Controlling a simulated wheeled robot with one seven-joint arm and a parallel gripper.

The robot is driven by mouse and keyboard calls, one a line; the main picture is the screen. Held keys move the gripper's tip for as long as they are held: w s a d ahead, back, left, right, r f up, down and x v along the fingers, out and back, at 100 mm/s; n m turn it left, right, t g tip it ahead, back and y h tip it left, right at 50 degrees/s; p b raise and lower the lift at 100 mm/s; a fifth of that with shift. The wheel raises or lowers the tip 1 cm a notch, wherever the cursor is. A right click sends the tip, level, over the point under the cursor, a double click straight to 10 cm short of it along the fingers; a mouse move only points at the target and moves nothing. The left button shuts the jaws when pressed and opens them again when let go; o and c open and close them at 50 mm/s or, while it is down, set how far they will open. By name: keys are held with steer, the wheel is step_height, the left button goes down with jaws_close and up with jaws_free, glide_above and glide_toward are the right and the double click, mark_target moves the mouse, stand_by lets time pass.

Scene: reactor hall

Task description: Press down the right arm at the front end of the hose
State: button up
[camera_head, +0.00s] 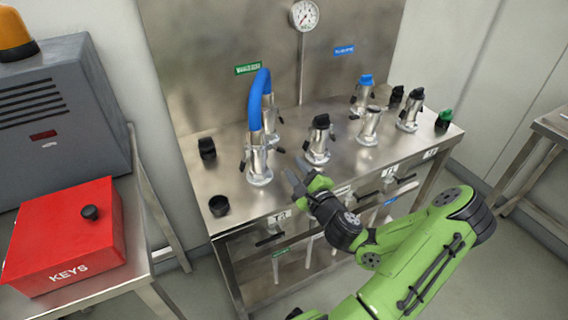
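The blue hose (257,98) arches over the steel bench from a rear coupling to a front coupling. Its front end sits in a silver coupling (259,167) near the bench's front left. The coupling's right arm (276,148) is a small dark lever sticking out to the right, and it looks roughly level. A left arm (243,165) hangs down on the other side. My gripper (297,174) is to the right of and slightly below this coupling, apart from it. Its two grey fingers look spread, with nothing seen between them.
A capped silver coupling (317,145) stands close behind my gripper, with more couplings to the right. Loose black caps (219,205) lie at the left of the bench. A red key box (68,238) sits on the left table. A gauge (304,15) is on the back panel.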

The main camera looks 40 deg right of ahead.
mark_target(283, 152)
steer(key=p+x, duration=0.1)
steer(key=x, duration=0.6)
steer(key=shift+w+d, duration=0.2)
steer(key=shift+w, duration=0.15)
jaws_close()
